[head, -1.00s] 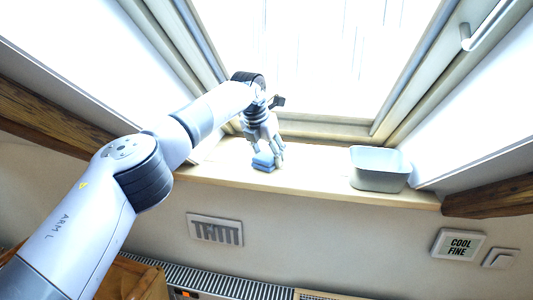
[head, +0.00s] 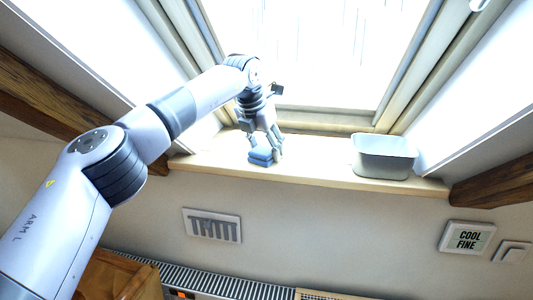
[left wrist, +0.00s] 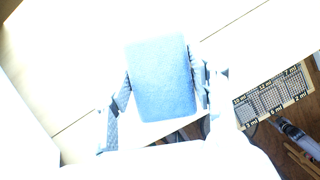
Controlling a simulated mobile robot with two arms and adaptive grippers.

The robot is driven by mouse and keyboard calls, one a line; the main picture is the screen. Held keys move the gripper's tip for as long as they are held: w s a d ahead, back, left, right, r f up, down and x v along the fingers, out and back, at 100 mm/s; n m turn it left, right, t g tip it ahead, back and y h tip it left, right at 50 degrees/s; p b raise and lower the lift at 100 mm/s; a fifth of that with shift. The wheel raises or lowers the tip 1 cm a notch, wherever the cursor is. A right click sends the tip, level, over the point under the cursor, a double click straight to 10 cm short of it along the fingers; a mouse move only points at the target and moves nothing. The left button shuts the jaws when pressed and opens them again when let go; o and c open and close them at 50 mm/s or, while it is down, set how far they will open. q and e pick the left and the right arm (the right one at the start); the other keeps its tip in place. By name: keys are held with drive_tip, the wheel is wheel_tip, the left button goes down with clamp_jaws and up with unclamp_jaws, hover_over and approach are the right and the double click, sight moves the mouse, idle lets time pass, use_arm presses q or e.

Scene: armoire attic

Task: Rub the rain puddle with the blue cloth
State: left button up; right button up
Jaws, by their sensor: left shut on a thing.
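The blue cloth (head: 261,157) is a folded pad on the left half of the pale window sill (head: 315,172), close to its front edge. My left gripper (head: 267,148) is shut on it from above. In the left wrist view the cloth (left wrist: 162,78) fills the middle, between the two fingers. I cannot tell whether the cloth touches the sill or is just above it. The rain puddle cannot be made out in either view; the sill is very bright.
A grey-white open bin (head: 384,156) stands on the sill to the right, with bare sill between it and the cloth. The window frame (head: 330,122) rises behind. Below the sill are a wall vent (head: 212,226), a radiator (head: 215,285) and a "COOL FINE" sign (head: 467,238).

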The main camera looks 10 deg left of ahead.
sight(264, 149)
use_arm(q)
drive_tip(key=shift+s+f+b, duration=0.45)
drive_tip(key=shift+s+b, duration=0.1)
drive_tip(key=shift+s, duration=0.1)
wheel_tip(264, 149, up, 7)
drive_tip(key=p, duration=0.6)
drive_tip(key=shift+w+f, duration=0.1)
drive_tip(key=shift+f, duration=0.1)
